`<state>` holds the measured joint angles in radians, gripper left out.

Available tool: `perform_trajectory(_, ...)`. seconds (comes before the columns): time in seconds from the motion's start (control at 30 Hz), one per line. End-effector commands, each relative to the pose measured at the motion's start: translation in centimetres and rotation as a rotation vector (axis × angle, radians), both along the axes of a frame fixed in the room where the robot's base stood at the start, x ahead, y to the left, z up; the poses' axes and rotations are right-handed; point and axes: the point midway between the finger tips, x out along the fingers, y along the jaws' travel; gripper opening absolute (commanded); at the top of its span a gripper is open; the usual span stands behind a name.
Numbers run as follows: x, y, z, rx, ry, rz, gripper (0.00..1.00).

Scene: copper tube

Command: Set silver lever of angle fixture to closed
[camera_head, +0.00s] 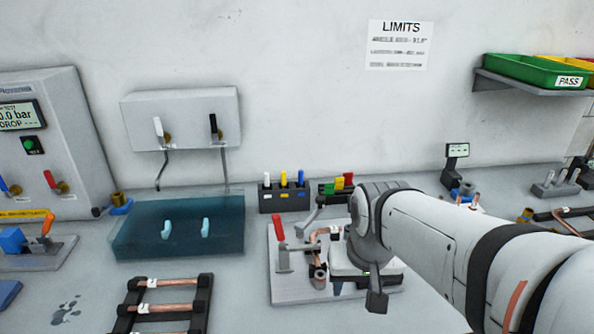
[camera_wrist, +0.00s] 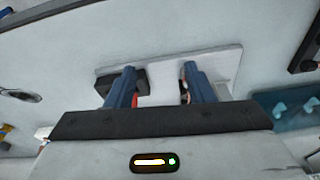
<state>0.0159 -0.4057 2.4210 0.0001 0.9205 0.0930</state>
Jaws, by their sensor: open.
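A pale fixture plate (camera_head: 285,290) stands on the bench in front of my arm in the head view. It carries a red-handled clamp (camera_head: 278,228), a grey lever-like bar (camera_head: 308,218) and a bent copper tube (camera_head: 312,250). This looks like the angle fixture, and the bar may be its silver lever; its exact setting is hard to tell. My arm covers the plate's right part. In the wrist view my gripper (camera_wrist: 160,88) is open over a pale plate (camera_wrist: 225,62), with a dark block and a bit of red by the left finger. Nothing is clearly held.
A blue tank (camera_head: 180,225) and a copper tube rack (camera_head: 160,305) stand left of the fixture. A black holder with coloured handles (camera_head: 283,195) stands behind it. An orange-handled fixture (camera_head: 40,250) is at far left. A shelf with bins (camera_head: 535,72) hangs upper right.

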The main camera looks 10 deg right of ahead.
Motion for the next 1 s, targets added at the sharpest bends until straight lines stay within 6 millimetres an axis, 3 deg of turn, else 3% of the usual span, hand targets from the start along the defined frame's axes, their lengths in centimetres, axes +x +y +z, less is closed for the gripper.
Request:
perform_trajectory(0.1, 4.5, -0.1, 3.0, 0.032, 0.029, -0.16, 0.48)
perform_trajectory(0.3, 13.6, -0.1, 6.2, 0.086, 0.08, -0.506, 0.48)
perform_trajectory(0.43, 19.5, -0.1, 7.0, 0.112, 0.11, -0.735, 0.48)
perform_trajectory(0.6, 26.4, -0.1, 6.5, 0.133, 0.143, -1.024, 0.48)
perform_trajectory(0.8, 31.6, -0.1, 5.0, 0.143, 0.165, -1.269, 0.48)
perform_trajectory(1.0, 33.4, 0.0, 3.9, 0.146, 0.171, -1.368, 0.48)
